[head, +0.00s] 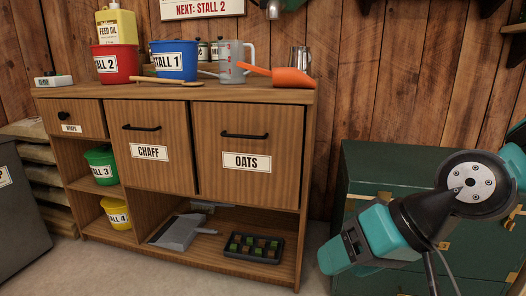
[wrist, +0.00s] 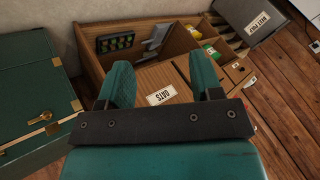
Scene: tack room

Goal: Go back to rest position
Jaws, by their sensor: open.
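My gripper (wrist: 162,85) is open in the wrist view, with its two teal fingers apart and nothing between them. The front drawer labelled OATS (wrist: 163,95) shows beyond the gap between the fingers, well apart from them. In the head view my teal and black arm reaches in from the right, in front of the green chest (head: 365,165). The fingers cannot be made out clearly in that view.
The wooden cabinet (head: 310,130) bears a red bucket (head: 115,65), a blue bucket (head: 174,60), a measuring jug (head: 232,62) and an orange scoop (head: 290,77). A dustpan (head: 180,232) and a tray (head: 230,252) are on its bottom shelf. A grey bin (head: 20,220) stands left.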

